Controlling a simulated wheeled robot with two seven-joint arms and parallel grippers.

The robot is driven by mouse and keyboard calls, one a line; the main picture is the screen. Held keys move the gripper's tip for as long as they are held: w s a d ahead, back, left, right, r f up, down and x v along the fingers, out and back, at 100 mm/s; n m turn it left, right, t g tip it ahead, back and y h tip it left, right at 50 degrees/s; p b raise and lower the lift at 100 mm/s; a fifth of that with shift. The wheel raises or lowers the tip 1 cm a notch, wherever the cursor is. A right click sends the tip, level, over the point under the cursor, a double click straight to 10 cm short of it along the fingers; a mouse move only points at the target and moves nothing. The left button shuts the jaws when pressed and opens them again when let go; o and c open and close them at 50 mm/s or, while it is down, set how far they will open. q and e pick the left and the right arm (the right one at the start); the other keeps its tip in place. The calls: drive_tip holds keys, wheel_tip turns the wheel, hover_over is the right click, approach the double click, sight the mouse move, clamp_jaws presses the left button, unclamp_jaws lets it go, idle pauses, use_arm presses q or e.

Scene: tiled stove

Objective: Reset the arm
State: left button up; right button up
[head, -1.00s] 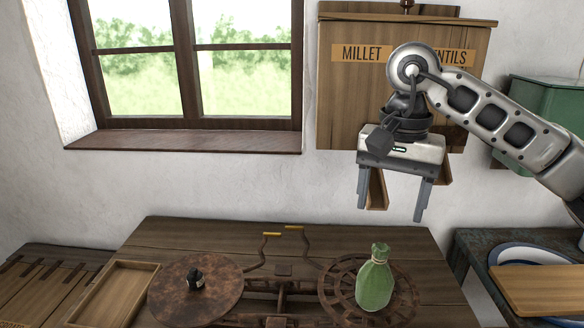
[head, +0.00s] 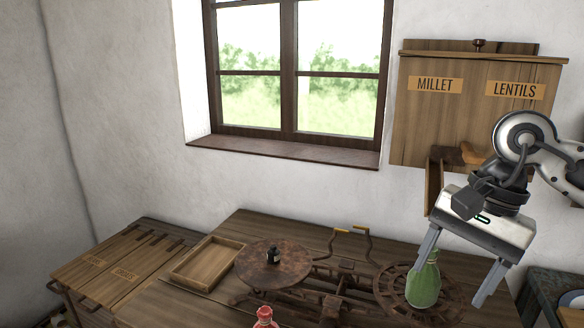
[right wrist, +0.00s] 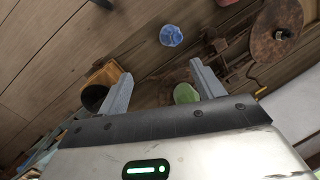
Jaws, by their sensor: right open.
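My right gripper (head: 450,288) is at the right of the head view, pointing down with its fingers apart and nothing between them. It is tilted, and its left finger shows close to the green bottle (head: 424,285) in the picture; I cannot tell whether they touch. The bottle stands upright on a round brown pan of the scale (head: 385,305). My left gripper is not in view.
A wall box labelled MILLET and LENTILS (head: 420,120) hangs behind the right arm. The other scale plate (head: 272,268) bears a small dark weight (head: 273,255). An empty wooden tray (head: 207,262) lies left. A red-capped object (head: 264,318) is at the bottom edge.

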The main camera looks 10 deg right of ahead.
drive_tip(key=s+a+m+y, duration=0.15)
drive_tip(key=a+y, duration=0.55)
drive_tip(key=a, duration=0.7)
drive_tip(key=a+r+m+t+y, duration=0.4)
drive_tip(key=a+r+m+y, duration=0.55)
drive_tip(key=m+y, duration=0.3)
drive_tip(key=w+d+f+m+t+h, duration=0.35)
drive_tip(key=m+t+h, duration=0.35)
drive_tip(key=m, duration=0.6)
drive_tip(key=w+d+f+m+t+h, duration=0.25)
drive_tip(key=d+m+t+h, duration=0.25)
drive_tip(key=m+t, duration=0.6)
drive_tip(key=d+f+m+g+h, duration=0.55)
drive_tip(key=f+m+h, duration=0.25)
drive_tip(key=f+m, duration=0.35)
drive_tip(key=s+d+f+m+g+h, duration=0.25)
drive_tip(key=s+f+m+g, duration=0.95)
drive_tip(key=s+f, duration=0.8)
drive_tip(key=w+a+f+n+t+y, duration=0.2)
drive_tip(key=w+a+f+t+y, duration=0.1)
drive_tip(key=f, duration=0.5)
drive_tip(key=shift+w+a+t, duration=0.5)
drive_tip(key=shift+w+t, duration=0.45)
drive_tip(key=shift+t, duration=0.2)
